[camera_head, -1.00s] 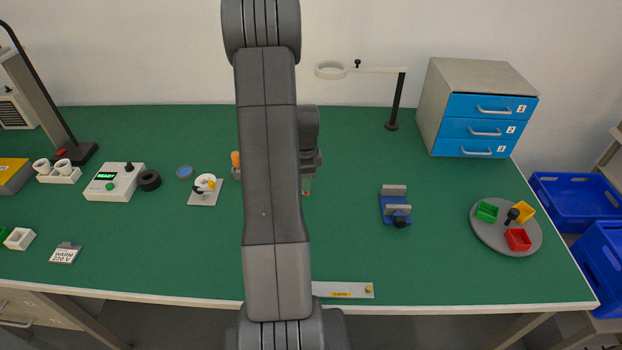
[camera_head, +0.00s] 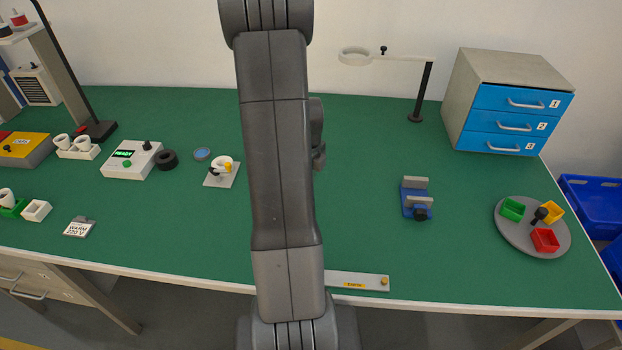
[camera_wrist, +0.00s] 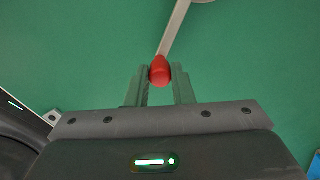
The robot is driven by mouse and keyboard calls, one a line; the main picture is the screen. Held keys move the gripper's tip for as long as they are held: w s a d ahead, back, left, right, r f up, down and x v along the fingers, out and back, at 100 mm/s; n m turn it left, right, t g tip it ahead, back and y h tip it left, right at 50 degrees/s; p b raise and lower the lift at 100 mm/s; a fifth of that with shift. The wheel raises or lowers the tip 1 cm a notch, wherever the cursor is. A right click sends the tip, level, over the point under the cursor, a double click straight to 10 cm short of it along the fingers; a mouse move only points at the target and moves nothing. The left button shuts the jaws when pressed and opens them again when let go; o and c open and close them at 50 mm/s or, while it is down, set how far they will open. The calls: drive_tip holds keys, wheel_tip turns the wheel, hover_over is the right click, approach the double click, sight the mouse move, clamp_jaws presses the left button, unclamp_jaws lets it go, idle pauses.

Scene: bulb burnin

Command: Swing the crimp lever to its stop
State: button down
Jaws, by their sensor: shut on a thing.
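In the wrist view the crimp lever is a thin grey metal bar (camera_wrist: 175,28) ending in a red knob (camera_wrist: 159,71). The bar runs up and right from the knob to a pale rounded part (camera_wrist: 202,1) at the top edge, mostly out of frame. My gripper (camera_wrist: 160,78) has its two greenish fingers on either side of the knob and is shut on it. In the head view my arm hides the lever, its base and the gripper's fingers. The lever's stop cannot be made out in either view.
A white stand with a bulb (camera_head: 222,170) and a black ring (camera_head: 167,160) lie left of my arm. A blue vise (camera_head: 416,200), a grey turntable (camera_head: 530,240) and a drawer unit (camera_head: 508,105) stand to the right. A labelled strip (camera_head: 357,281) lies at the front edge.

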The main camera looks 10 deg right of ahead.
idle(0.3)
drive_tip(key=c, duration=1.3)
unclamp_jaws()
drive_tip(key=shift+a, duration=0.15)
drive_tip(key=shift+o, duration=0.2)
drive_tip(key=shift+r, duration=0.1)
wheel_tip(320, 180, up, 14)
drive_tip(key=shift+f, duration=0.2)
drive_tip(key=shift+s, duration=0.1)
wheel_tip(320, 180, down, 14)
drive_tip(key=shift+r, duration=0.1)
